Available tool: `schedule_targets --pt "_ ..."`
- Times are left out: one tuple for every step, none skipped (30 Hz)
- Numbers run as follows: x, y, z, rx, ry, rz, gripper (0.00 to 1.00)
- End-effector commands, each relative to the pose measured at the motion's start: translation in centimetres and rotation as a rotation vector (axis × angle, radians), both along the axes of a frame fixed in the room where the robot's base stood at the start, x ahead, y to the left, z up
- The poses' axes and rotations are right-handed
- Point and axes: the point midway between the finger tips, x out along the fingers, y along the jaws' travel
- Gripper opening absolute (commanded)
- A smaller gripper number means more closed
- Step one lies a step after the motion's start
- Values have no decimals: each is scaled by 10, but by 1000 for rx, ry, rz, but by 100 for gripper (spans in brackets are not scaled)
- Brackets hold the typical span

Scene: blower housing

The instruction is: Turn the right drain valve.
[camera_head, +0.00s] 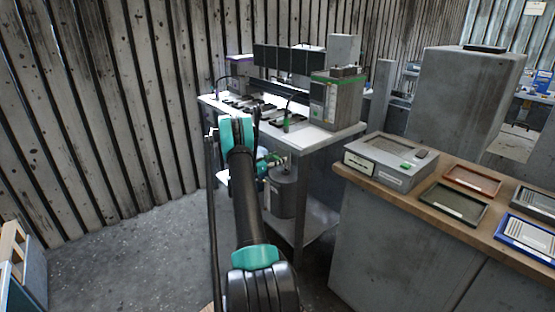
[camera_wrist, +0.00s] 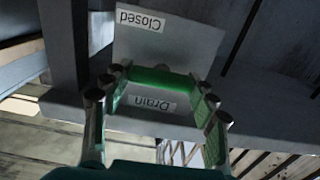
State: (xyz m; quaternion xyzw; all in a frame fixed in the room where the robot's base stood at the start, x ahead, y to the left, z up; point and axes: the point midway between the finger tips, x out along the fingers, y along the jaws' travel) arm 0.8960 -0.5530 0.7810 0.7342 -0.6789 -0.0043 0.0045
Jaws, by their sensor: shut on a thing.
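In the wrist view, a green bar-shaped valve handle (camera_wrist: 152,79) lies across the space between the fingers of my gripper (camera_wrist: 160,96). My gripper is shut on this handle. In the head view, my arm reaches under the white-topped bench (camera_head: 335,133) and hides most of the valve. A grey cylindrical tank (camera_head: 282,195) stands there on the lower shelf. I cannot tell the handle's exact angle.
A grey machine with a green panel (camera_head: 335,100) stands on the bench. A wooden-topped counter (camera_head: 400,188) at right holds a grey box device (camera_head: 388,160) and several trays. A bench leg (camera_head: 301,205) stands close to my arm. The floor at left is open.

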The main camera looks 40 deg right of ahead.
Motion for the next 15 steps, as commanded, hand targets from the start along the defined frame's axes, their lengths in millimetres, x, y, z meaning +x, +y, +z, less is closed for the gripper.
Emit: schedule_targets --pt "0 0 0 -1 9 0 29" --pt "0 0 0 -1 16 0 29" --pt "0 0 0 -2 30 0 29" --pt "0 0 0 -3 42 0 29" --pt "0 0 0 -4 55 0 29" --pt "0 0 0 -6 76 0 29" --pt "1 0 0 -7 93 0 29" --pt "1 0 0 -9 112 0 29" --pt "1 0 0 -11 141 0 29" --pt "1 0 0 -13 163 0 29" --pt "1 0 0 -15 186 0 29" --pt "1 1 0 -17 221 0 29" --pt "2 1 0 -19 247 0 29" --pt "2 1 0 -22 275 0 29" --pt "2 1 0 -24 312 0 29"
